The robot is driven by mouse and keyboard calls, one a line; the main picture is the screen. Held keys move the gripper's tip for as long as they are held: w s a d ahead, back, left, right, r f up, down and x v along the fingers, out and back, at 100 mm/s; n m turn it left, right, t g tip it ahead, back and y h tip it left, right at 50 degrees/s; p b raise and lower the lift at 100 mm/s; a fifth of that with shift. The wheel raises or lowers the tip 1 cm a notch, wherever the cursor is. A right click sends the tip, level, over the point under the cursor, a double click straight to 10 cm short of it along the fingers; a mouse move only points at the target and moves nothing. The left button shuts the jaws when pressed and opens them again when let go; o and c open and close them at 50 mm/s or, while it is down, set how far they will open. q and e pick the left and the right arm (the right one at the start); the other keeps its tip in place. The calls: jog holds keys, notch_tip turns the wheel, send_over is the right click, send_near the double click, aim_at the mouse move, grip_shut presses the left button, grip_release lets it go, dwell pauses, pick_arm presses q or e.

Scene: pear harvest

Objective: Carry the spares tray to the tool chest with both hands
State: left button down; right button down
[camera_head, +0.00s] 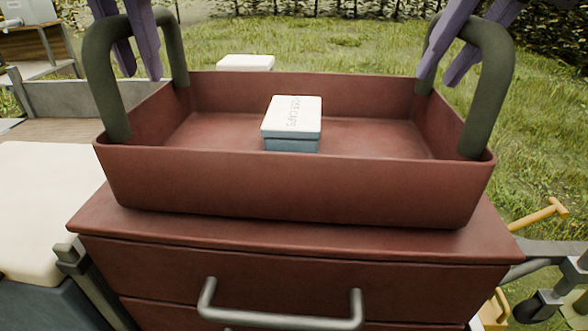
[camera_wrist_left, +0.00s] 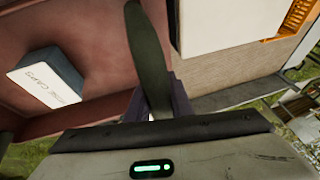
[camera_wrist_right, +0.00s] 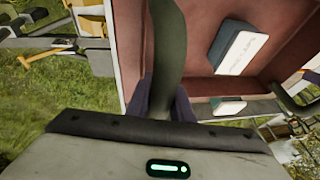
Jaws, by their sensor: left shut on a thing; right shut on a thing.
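The spares tray (camera_head: 300,185) is a red-brown open tray with a dark green upright handle at each end. It is level above the red-brown tool chest (camera_head: 300,270), a drawer unit with a grey pull. I cannot tell whether the tray's underside touches the chest top. A small white-lidded blue box (camera_head: 292,115), its label ending in "CAPS", lies inside the tray. My left gripper (camera_head: 140,70) is shut on the left handle (camera_head: 104,85). My right gripper (camera_head: 438,77) is shut on the right handle (camera_head: 490,90). The wrist views show both handles between the fingers.
A white-topped box (camera_head: 40,205) stands close at the left of the chest. A smaller white lid (camera_head: 245,62) shows behind the tray. A yellow-handled tool (camera_head: 538,215) and grey rails (camera_head: 555,248) are at the right. Grass (camera_head: 330,45) lies beyond.

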pick_arm(q)
jog(key=shift+f, duration=0.45)
pick_arm(e)
jog(key=shift+f, duration=0.45)
pick_arm(q)
jog(key=c, duration=1.6)
grip_release()
jog(key=shift+r, duration=0.2)
pick_arm(e)
jog(key=c, duration=1.6)
grip_release()
jog(key=shift+r, duration=0.2)
pick_arm(q)
jog(key=shift+o, duration=0.2)
pick_arm(e)
jog(key=shift+o, duration=0.2)
pick_arm(q)
jog(key=v, duration=1.2)
pick_arm(e)
jog(key=v, duration=1.2)
